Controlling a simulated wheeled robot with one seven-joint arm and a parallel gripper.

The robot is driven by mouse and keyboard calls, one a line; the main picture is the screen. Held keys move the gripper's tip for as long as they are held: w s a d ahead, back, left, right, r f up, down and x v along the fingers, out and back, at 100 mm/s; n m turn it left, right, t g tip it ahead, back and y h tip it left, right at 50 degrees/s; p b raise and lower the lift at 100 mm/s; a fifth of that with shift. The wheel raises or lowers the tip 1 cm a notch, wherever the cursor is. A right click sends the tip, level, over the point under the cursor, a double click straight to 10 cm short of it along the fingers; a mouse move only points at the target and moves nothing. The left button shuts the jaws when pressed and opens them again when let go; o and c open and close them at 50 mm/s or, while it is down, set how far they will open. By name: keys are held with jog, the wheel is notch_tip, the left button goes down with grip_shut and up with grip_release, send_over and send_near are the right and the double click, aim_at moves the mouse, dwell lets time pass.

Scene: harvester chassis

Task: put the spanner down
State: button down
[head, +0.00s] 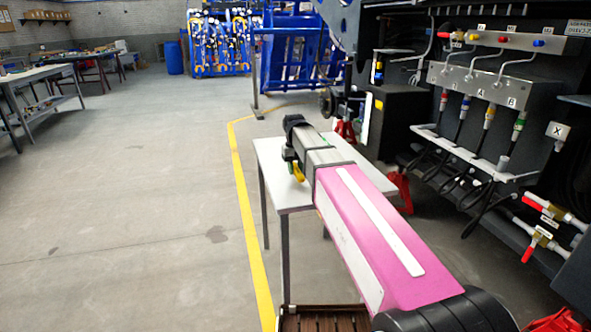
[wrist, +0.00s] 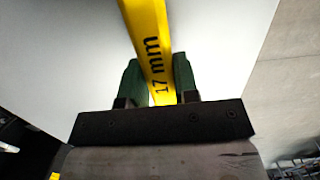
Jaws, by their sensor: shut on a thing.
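My gripper (head: 292,160) is at the left part of a small white-topped table (head: 268,158) in the head view. Its green fingers are shut on the yellow spanner (head: 299,173), which is partly hidden behind my arm. In the wrist view my gripper (wrist: 158,78) pinches the spanner (wrist: 152,42) between both fingers, and "17 mm" shows on its handle. The spanner runs up out of the top of the picture. The white tabletop (wrist: 225,45) lies behind it. I cannot tell whether the spanner touches the tabletop.
The dark harvester chassis with hose couplings (head: 487,85) stands close on the right. Red stands (head: 402,190) are beside the table. A yellow floor line (head: 246,205) runs left of it. The floor farther left is clear, up to the workbenches (head: 40,75).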

aim_at(295, 166)
jog(key=c, duration=0.9)
grip_release()
jog(key=shift+o, duration=0.2)
notch_tip(295, 166, up, 12)
jog(key=w, duration=0.1)
jog(key=shift+a, duration=0.2)
